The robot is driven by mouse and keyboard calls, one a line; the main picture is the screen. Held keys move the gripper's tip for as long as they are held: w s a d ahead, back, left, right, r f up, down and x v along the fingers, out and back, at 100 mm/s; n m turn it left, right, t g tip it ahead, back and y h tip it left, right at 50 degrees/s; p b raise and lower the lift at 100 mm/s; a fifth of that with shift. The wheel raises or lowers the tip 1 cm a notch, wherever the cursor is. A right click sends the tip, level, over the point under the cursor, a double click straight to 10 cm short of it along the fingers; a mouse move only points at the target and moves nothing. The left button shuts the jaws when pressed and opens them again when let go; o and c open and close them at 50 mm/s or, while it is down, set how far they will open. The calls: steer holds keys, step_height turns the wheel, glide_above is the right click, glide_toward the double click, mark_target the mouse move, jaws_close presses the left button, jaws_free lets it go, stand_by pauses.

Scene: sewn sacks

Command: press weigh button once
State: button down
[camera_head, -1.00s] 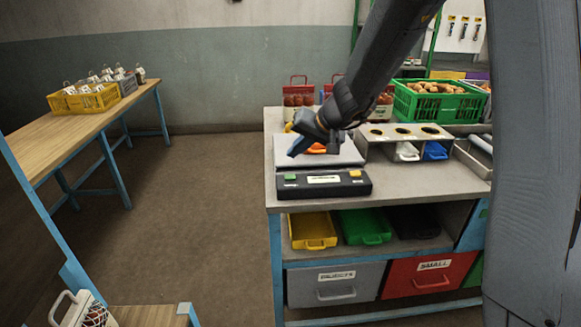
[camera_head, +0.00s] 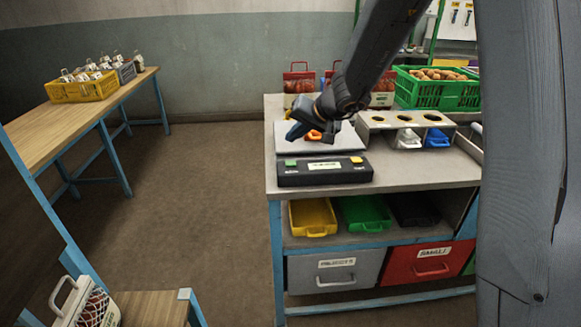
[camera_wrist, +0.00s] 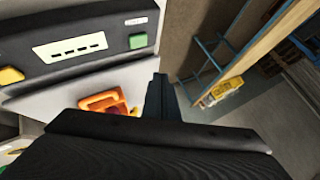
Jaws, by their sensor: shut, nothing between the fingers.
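The scale's black console (camera_head: 318,178) sits at the front left of the grey workbench, with a pale display (camera_head: 324,166) in its middle. A green button (camera_head: 290,163) is at its left end and a yellow button (camera_head: 356,160) at its right; their labels are too small to read. The wrist view also shows the green button (camera_wrist: 138,41), the yellow button (camera_wrist: 10,75) and the display (camera_wrist: 70,47). My gripper (camera_head: 294,132) is shut and empty, above the pale weighing plate (camera_head: 345,143) behind the console, apart from both buttons. It also shows in the wrist view (camera_wrist: 157,82).
An orange item (camera_head: 314,135) lies on the plate beside my gripper. A holed metal rack (camera_head: 377,121) stands to the right, and a green crate (camera_head: 437,92) behind it. Coloured trays (camera_head: 313,216) sit on the shelf below. Open floor lies left of the bench.

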mark_target(293, 164)
step_height(293, 164, down, 4)
steer(key=shift+r+b, duration=0.15)
steer(key=shift+b, duration=1.1)
steer(key=f+b, duration=0.1)
steer(key=b, duration=0.1)
steer(key=shift+f+b, duration=0.3)
steer(key=shift+f, duration=0.1)
steer(key=shift+f+b, duration=0.9)
steer(key=shift+b, duration=0.85)
stand_by(1.4)
steer(key=shift+r, duration=0.1)
steer(key=shift+r+p, duration=0.5)
steer(key=shift+r, duration=0.3)
steer(key=shift+r+p, duration=1.7)
steer(key=shift+r, duration=0.85)
